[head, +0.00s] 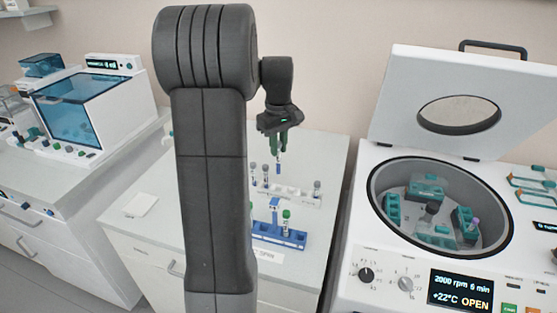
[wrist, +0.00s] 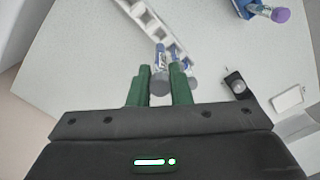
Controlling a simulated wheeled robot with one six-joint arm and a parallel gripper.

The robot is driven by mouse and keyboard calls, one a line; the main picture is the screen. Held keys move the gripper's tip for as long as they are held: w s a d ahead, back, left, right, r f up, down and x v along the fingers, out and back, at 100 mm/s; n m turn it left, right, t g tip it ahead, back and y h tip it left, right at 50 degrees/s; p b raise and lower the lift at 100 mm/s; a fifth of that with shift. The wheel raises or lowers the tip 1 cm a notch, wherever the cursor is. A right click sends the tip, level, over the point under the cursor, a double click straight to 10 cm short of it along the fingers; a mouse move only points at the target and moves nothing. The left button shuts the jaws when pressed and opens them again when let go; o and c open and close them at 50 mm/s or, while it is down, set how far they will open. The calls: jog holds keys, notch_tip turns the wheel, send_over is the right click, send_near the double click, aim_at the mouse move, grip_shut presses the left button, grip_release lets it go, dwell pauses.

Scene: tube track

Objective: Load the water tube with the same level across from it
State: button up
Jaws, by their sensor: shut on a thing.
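My gripper (head: 279,143) is raised above the white bench in the head view, its green fingers shut on a tube (head: 279,161) with a blue label that hangs below them. In the wrist view, my gripper (wrist: 160,80) is shut around the tube's grey cap (wrist: 159,87); the tube's water level is too small to read. The centrifuge (head: 345,270) stands open at the right. Its rotor carries teal buckets (head: 393,206), and a purple-capped tube (head: 474,225) stands in the right-hand one.
A white rack (head: 290,191) with several tubes stands below my gripper. A blue rack (head: 297,239) in front holds a green-capped tube (head: 286,217). The raised centrifuge lid (head: 390,90) stands behind the bowl. A blue-windowed machine (head: 125,110) stands at the left.

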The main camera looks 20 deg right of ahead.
jog(key=shift+r, duration=0.45)
notch_tip(320, 180, up, 4)
jog(key=p, duration=0.4)
dwell(0.5)
